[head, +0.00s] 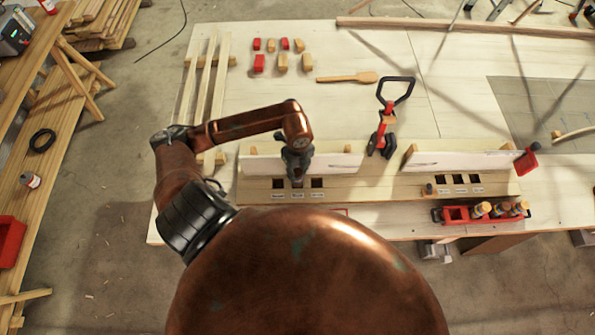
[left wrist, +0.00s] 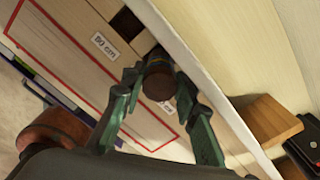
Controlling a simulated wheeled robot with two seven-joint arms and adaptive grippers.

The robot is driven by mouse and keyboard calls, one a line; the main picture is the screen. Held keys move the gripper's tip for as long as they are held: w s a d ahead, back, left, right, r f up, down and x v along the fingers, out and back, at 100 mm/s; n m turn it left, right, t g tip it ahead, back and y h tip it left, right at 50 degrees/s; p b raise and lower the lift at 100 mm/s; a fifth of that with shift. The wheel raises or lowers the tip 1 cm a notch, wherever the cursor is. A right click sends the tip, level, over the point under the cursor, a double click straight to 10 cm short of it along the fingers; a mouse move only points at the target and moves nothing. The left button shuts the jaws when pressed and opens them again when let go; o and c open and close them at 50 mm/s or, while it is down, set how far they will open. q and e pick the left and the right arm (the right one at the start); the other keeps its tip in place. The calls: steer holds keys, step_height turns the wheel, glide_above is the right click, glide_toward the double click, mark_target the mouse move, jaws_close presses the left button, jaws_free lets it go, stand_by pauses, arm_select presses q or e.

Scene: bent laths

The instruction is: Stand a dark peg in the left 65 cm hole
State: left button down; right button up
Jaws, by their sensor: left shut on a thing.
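My left gripper (head: 297,174) is at the left group of holes on the pale bench strip. In the left wrist view its two green fingers (left wrist: 160,86) are shut around a dark brown round peg (left wrist: 158,84), seen end-on. The peg and fingers cover the middle hole of that group, and I cannot tell whether its lower end is inside. The left hole (head: 278,183) and the right hole (head: 317,183) show open. The wrist view shows an open hole (left wrist: 126,24) beside an "80 cm" label (left wrist: 105,45). Another label by the peg is partly hidden. My right gripper is out of view.
White upright boards (head: 335,162) stand just behind the holes. A red clamp with a black handle (head: 383,125) stands to the right. A red tray (head: 447,215) holds several pegs at the front edge. Another dark peg (head: 428,189) is near the right holes (head: 458,179).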

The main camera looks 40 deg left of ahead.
arm_select(q)
steer(key=shift+f+b, duration=0.45)
steer(key=shift+f, duration=0.2)
steer(key=c, duration=1.4)
jaws_free()
steer(key=shift+c, duration=0.2)
steer(key=shift+r, duration=0.1)
steer(key=shift+r+p, duration=1.6)
steer(key=shift+r, duration=0.55)
steer(key=shift+r+p, duration=1.3)
steer(key=shift+r, duration=1)
